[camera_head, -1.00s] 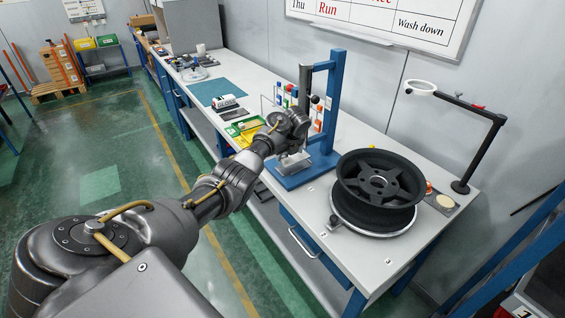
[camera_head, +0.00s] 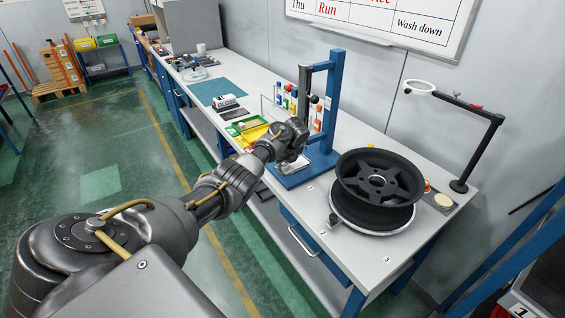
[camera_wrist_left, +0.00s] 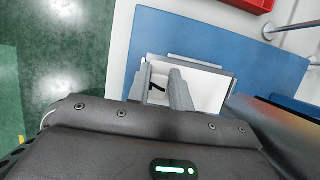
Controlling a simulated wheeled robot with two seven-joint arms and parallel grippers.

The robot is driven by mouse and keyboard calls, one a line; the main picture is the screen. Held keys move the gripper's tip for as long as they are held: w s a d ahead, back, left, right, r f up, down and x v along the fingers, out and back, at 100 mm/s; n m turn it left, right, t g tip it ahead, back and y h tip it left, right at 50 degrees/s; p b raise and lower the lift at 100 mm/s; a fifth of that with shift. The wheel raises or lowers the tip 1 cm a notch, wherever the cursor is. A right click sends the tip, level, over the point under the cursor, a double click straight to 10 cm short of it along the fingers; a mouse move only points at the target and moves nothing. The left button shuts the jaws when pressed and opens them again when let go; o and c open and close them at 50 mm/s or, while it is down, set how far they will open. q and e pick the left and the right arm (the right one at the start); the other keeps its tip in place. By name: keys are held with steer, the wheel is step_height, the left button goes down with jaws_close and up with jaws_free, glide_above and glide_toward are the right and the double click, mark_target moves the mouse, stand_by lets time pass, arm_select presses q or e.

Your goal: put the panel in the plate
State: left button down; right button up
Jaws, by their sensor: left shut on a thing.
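My left gripper (camera_head: 291,155) is low over the blue base (camera_head: 302,173) of the press stand on the bench. In the left wrist view its grey fingers (camera_wrist_left: 164,72) are shut on a white piece with a black mark, which I take for the panel (camera_wrist_left: 157,82). A pale, grey-rimmed rectangle, likely the plate (camera_wrist_left: 214,90), shows around and right of the fingers, over the blue base (camera_wrist_left: 255,60). The fingers hide part of both, and I cannot tell whether the panel touches the plate. My right gripper is not in view.
The blue press column (camera_head: 331,95) rises close behind the gripper. A black wheel (camera_head: 378,185) sits on a round fixture to the right. A yellow tray (camera_head: 248,130), a CLOSED sign (camera_head: 225,102) and bottles stand left and behind. A lamp arm (camera_head: 482,150) is at far right.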

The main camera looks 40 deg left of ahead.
arm_select(q)
steer(key=c, duration=1.6)
jaws_free()
steer(key=shift+s+d+f, duration=0.15)
steer(key=shift+s+f, duration=0.1)
steer(key=shift+f, duration=0.3)
steer(key=o, duration=0.3)
steer(key=shift+f, duration=0.2)
steer(key=shift+o, duration=0.2)
steer(key=shift+r, duration=0.3)
steer(key=w+v, duration=0.1)
steer(key=v, duration=1.1)
steer(key=shift+s+r, duration=0.25)
steer(key=shift+r, duration=0.4)
steer(key=shift+w+a, duration=0.1)
steer(key=shift+a, duration=0.15)
